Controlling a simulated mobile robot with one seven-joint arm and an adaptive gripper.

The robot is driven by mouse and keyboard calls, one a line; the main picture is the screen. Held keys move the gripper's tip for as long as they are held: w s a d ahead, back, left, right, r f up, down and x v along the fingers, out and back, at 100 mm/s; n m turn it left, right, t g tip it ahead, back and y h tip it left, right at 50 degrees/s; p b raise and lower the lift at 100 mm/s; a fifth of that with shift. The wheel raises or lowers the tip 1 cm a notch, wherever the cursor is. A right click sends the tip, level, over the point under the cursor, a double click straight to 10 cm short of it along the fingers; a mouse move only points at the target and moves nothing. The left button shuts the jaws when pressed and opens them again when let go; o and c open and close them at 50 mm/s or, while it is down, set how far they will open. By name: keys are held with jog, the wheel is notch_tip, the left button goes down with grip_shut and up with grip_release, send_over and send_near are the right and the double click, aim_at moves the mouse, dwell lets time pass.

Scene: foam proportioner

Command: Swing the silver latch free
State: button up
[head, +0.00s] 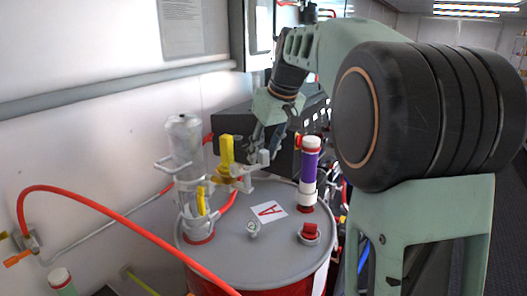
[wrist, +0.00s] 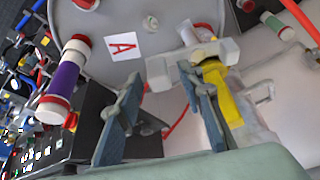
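The silver latch (wrist: 160,70) appears to be the pale grey bar with a block-like end, beside the yellow valve handle (wrist: 229,96) above the drum lid. In the head view the latch's block end (head: 264,157) stands just right of the yellow handle (head: 227,155). My gripper (head: 264,143) reaches down over it from behind. In the wrist view my gripper (wrist: 163,82) is open, with one fingertip on each side of the block end. Contact between fingers and latch cannot be told. Nothing is held.
The grey drum lid (head: 268,240) carries a label "A" (head: 268,210), a purple-banded tube (head: 309,172), a red cap (head: 310,231) and a clear cylinder (head: 185,150). A red hose (head: 110,205) arcs across the left. A black box (wrist: 90,135) lies beneath my gripper in the wrist view.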

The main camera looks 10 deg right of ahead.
jog(key=v, duration=1.2)
